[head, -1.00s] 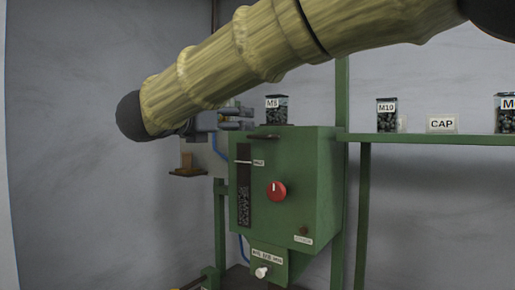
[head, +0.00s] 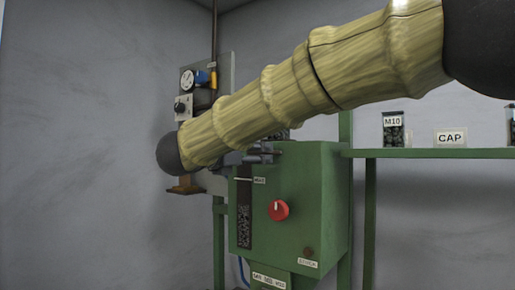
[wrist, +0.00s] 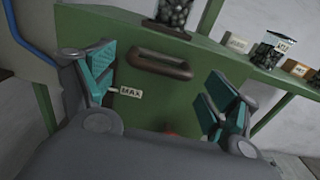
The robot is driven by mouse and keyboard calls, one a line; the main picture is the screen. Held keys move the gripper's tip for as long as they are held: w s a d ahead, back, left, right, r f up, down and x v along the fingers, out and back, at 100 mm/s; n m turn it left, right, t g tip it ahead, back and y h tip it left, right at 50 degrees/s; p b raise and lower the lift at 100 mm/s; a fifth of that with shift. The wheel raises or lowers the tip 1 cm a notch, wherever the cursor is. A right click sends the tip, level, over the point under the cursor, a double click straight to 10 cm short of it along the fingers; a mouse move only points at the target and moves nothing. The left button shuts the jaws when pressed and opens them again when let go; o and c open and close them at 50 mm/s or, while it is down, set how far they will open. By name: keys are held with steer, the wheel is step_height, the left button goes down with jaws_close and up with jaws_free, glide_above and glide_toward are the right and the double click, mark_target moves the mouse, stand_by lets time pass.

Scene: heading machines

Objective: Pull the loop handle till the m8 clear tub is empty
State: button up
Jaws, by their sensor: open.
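The loop handle (wrist: 158,64) is a dark brown bar on the green machine (head: 300,190), between and beyond my fingers in the wrist view. My gripper (wrist: 160,92) is open, with teal pads spread to either side and nothing between them. In the head view my gripper (head: 264,153) is at the machine's upper front edge, and the handle cannot be made out there. A clear tub of dark pieces (wrist: 174,14) stands behind the handle, its top cut off. In the head view my arm hides nearly all of the M8 tub.
A red knob (head: 278,210) and a dark slotted scale (head: 244,213) are on the machine's front. The M10 tub (head: 393,130) and CAP label (head: 450,137) are on the green shelf (head: 430,153) at right. A panel with a gauge (head: 188,80) is behind my arm.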

mark_target(256, 153)
steer(key=shift+p+x, duration=0.5)
steer(key=shift+x, duration=1.2)
